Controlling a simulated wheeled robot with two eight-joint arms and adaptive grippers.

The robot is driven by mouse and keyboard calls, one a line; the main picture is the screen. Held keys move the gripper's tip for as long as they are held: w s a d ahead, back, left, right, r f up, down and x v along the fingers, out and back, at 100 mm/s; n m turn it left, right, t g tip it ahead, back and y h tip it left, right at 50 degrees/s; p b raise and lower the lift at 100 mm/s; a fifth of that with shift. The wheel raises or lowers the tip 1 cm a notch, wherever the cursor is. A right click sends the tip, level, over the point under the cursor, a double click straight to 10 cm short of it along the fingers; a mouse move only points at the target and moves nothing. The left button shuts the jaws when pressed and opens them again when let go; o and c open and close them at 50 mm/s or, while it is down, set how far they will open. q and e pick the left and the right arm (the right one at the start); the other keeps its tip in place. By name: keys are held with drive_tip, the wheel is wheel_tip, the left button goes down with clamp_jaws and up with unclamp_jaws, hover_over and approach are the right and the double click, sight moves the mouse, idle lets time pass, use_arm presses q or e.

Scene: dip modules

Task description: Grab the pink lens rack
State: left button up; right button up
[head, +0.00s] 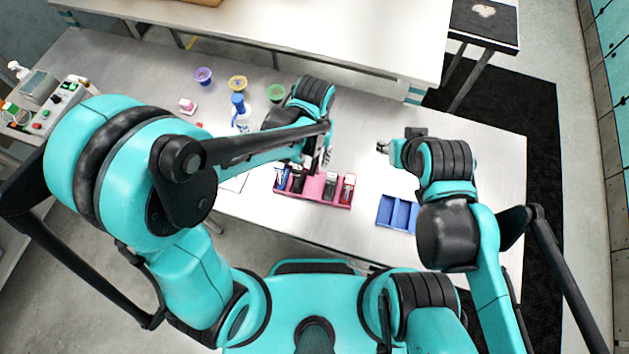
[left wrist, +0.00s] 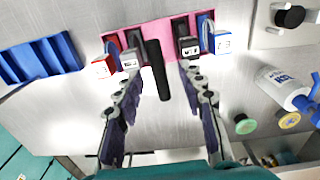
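The pink lens rack (head: 313,189) lies near the front edge of the white table, holding several small modules with blue, grey, black and red parts. In the left wrist view the rack (left wrist: 158,29) is ahead of my left gripper (left wrist: 160,74), whose two fingers are spread apart. A black upright bar (left wrist: 157,72) stands between the fingers; I see no finger touching it. In the head view my left gripper (head: 319,160) is over the rack, partly hidden by its own arm. My right gripper (head: 384,147) is over the table, right of the rack; its finger opening is too small to judge.
A blue compartment tray (head: 397,213) lies right of the rack. A control box (head: 57,103) is at far left. The table's right end is clear.

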sight(315, 160)
use_arm(q)
drive_tip(key=f, duration=0.4)
drive_tip(key=shift+w+d, duration=0.1)
drive_tip(key=shift+w, duration=0.15)
clamp_jaws()
drive_tip(key=shift+r, duration=0.1)
